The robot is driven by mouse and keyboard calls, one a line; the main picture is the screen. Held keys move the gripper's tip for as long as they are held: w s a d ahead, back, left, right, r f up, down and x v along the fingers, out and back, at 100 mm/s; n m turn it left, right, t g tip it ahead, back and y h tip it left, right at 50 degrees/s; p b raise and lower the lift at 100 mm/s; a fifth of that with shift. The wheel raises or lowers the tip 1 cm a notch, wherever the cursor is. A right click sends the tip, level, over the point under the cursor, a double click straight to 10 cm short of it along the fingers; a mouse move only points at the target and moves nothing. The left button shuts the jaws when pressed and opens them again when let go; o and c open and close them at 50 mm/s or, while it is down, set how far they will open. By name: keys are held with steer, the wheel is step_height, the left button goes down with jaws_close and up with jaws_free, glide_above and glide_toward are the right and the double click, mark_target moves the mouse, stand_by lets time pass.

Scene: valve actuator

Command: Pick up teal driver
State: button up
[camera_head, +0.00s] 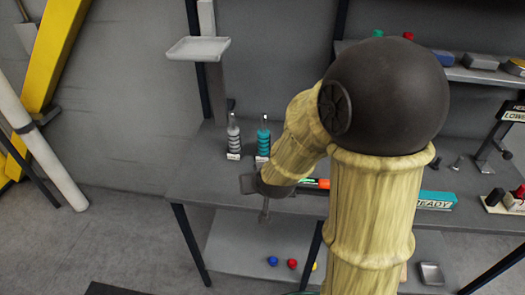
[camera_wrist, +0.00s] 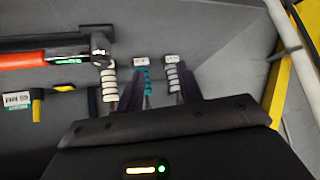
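The teal driver (camera_head: 263,138) stands upright on the grey workbench, with a white label at its base, just right of a grey driver (camera_head: 233,138). My gripper (camera_head: 258,187) is at the bench's front edge, nearer the camera than the teal driver and apart from it. In the wrist view, my gripper (camera_wrist: 159,88) shows two dark fingers spread apart with nothing held. The teal driver (camera_wrist: 146,76) appears beyond and between them, close to the left finger. The grey driver (camera_wrist: 173,80) shows near the right finger.
A pale-handled driver (camera_wrist: 109,85) and a red-orange hammer (camera_wrist: 40,59) lie left in the wrist view. My arm hides the bench's middle in the head view. A teal READY block (camera_head: 436,200) sits right. The bench left of the grey driver is clear.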

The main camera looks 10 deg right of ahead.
steer(key=w+d+f+m+t+h+b, duration=0.1)
steer(key=w+m+t+h+b, duration=0.3)
steer(key=w+t+h+b, duration=0.3)
steer(key=w+t, duration=0.1)
steer(key=w, duration=0.2)
steer(key=shift+d+f+t, duration=0.2)
steer(key=shift+f+t, duration=0.1)
steer(key=shift+f, duration=0.05)
steer(key=shift+d, duration=0.1)
